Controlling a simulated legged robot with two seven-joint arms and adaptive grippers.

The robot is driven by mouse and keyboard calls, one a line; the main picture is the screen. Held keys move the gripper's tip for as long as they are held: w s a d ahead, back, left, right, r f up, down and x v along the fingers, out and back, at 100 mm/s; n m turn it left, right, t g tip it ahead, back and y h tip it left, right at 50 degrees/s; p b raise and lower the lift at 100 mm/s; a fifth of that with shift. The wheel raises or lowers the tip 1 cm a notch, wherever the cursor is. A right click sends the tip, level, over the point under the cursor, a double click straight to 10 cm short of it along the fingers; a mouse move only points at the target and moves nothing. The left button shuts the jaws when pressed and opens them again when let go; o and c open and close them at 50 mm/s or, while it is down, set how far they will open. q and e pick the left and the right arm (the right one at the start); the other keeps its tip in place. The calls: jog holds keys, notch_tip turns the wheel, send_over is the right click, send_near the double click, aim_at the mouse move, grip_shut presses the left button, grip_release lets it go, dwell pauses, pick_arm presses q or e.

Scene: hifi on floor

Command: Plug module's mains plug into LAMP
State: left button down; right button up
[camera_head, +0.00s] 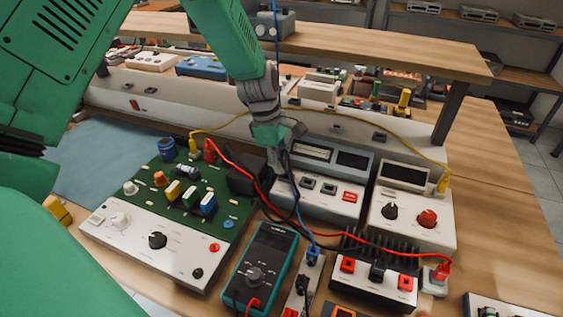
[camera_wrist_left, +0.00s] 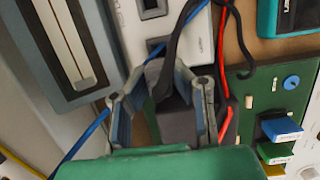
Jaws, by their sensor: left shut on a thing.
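My left gripper (camera_head: 281,158) reaches down in front of the grey-white unit (camera_head: 290,203) with dark sockets and a red switch. It is shut on a dark plug, which shows between the fingers (camera_wrist_left: 160,92) in the wrist view as a black body (camera_wrist_left: 158,72) with a black cable running up. The plug is mostly hidden by the fingers in the head view. Two dark sockets (camera_head: 308,183) (camera_head: 329,188) lie just right of the gripper, apart from it. Their labels are too small to read, so I cannot tell which is LAMP. My right gripper is not in view.
A green circuit board module (camera_head: 225,204) and a black block (camera_head: 247,179) stand left of the gripper. A teal multimeter (camera_head: 259,265) is in front. Red, blue and black cables cross the area. A wooden shelf (camera_head: 380,50) overhangs behind.

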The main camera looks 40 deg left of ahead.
pick_arm(q)
jog(key=shift+s+f+p, duration=0.25)
jog(key=shift+f+p, duration=0.05)
jog(key=shift+p, duration=0.1)
dwell(1.4)
jog(key=shift+r, duration=0.15)
jog(key=shift+w+a+r+p, duration=0.1)
jog(key=shift+w+r+p, duration=0.1)
jog(key=shift+r+p, duration=0.65)
jog(key=shift+d+p+v, duration=0.15)
jog(key=shift+p+v, duration=0.7)
jog(key=shift+p, duration=0.1)
jog(key=shift+d+p+v, duration=0.2)
jog(key=shift+p+v, duration=0.6)
jog(key=shift+p, duration=0.1)
jog(key=shift+w+r, duration=0.1)
jog(key=shift+w, duration=0.05)
